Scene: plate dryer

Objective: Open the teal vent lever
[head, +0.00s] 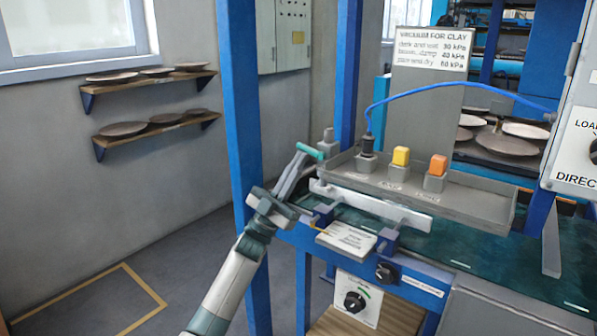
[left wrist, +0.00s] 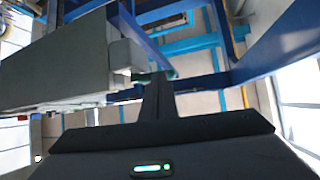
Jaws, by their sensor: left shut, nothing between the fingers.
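The teal vent lever (head: 310,150) shows as a short teal bar at the left end of the grey tray, near a small grey fitting. My left gripper (head: 299,161) reaches up from the lower left with its fingers shut and empty. Its tips are right at the lever; I cannot tell whether they touch it. In the left wrist view the shut fingers (left wrist: 157,82) point at a small teal piece (left wrist: 158,75), partly hidden behind them. My right gripper is not in view.
The grey tray (head: 480,205) holds a black plug with a blue hose (head: 440,84), a yellow button (head: 401,156) and an orange button (head: 438,165). A blue post (head: 242,110) stands just left of the lever. A white bar (head: 370,204) runs along the tray's front.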

